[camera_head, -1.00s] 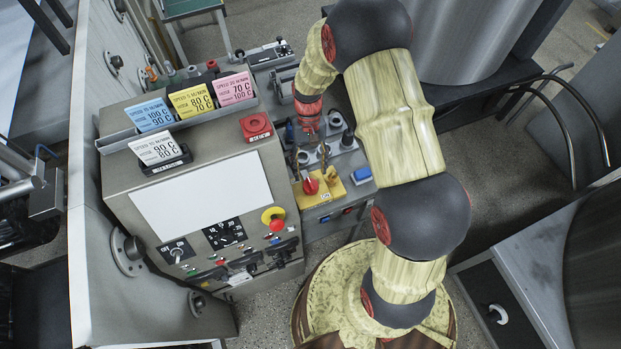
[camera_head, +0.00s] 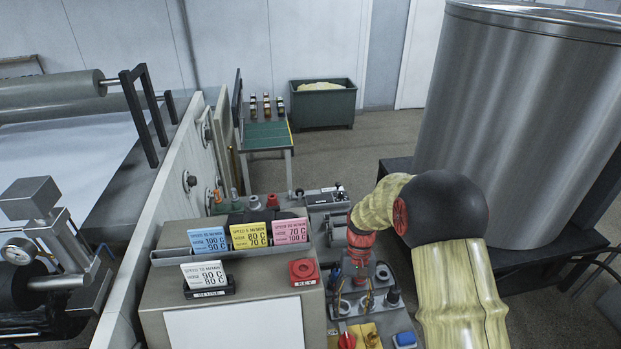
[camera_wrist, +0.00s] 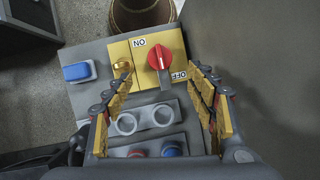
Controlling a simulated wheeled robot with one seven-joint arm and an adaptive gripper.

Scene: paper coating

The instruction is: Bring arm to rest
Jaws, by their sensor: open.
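My gripper (camera_wrist: 160,105) is open and empty in the wrist view. Its two fingers are spread above a grey control box, with nothing between the pads but the view down. The red switch (camera_head: 347,341) shows at the bottom edge there.
A console with coloured setting cards (camera_head: 249,235) and a red block (camera_head: 304,272) stands left of my arm. A large metal drum (camera_head: 515,130) stands close on the right. A green table (camera_head: 266,136) and a bin (camera_head: 322,104) stand behind, with open floor around them.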

